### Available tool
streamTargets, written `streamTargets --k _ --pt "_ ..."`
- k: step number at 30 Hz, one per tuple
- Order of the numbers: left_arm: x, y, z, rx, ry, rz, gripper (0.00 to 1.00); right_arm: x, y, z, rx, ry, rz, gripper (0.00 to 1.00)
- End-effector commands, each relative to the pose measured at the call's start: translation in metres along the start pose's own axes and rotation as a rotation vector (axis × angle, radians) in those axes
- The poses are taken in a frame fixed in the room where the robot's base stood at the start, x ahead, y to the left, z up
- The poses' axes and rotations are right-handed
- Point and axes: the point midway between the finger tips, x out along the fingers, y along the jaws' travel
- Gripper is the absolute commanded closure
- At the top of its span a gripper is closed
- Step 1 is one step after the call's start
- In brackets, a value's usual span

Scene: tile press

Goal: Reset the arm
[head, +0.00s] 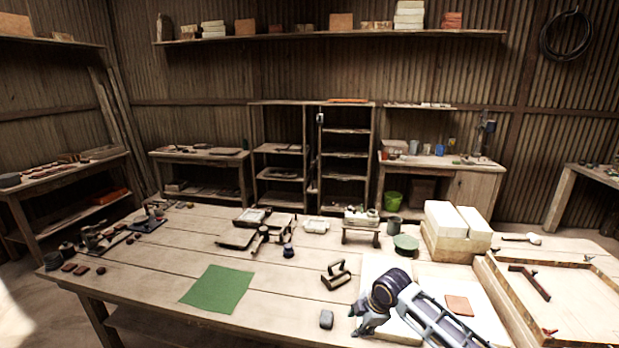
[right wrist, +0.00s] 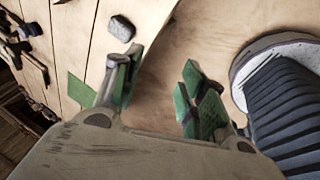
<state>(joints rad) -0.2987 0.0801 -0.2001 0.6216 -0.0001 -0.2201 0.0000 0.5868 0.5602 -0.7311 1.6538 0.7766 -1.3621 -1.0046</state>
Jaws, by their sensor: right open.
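My right arm reaches in from the lower right in the head view. Its gripper (head: 364,318) is low over the front of the wooden table (head: 150,262), by the left edge of a pale board (head: 375,268). In the right wrist view the two green-padded fingers (right wrist: 160,88) stand apart, with only bare wood showing between them. A small grey block (head: 326,319) lies on the table just left of the gripper; it also shows in the right wrist view (right wrist: 121,28), beyond one finger and apart from it. My left gripper does not show.
A green mat (head: 217,289) lies flat to the left. A dark-handled tool (head: 336,275) stands behind the gripper. A reddish tile (head: 459,305) lies by my forearm. White blocks (head: 446,219) and a wooden frame (head: 500,290) fill the right side. Bare wood lies between mat and block.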

Motion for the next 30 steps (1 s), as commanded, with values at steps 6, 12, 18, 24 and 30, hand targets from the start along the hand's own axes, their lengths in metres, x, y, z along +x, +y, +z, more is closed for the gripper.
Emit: streamTargets --k 6,12,18,24,30 --pt "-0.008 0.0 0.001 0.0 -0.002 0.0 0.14 0.063 -0.017 0.034 0.251 -0.002 0.029 0.58" --pt "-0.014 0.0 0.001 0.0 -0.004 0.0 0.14 0.12 -0.05 0.069 0.464 -0.021 0.052 0.58" --pt "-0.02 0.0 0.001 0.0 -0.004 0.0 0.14 0.175 -0.105 0.103 0.662 -0.054 0.065 0.58" --pt "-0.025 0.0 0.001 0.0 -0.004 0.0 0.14 0.221 -0.174 0.132 0.828 -0.096 0.069 0.58" --pt "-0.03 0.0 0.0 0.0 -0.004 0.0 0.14 0.255 -0.252 0.152 0.967 -0.14 0.065 0.58"
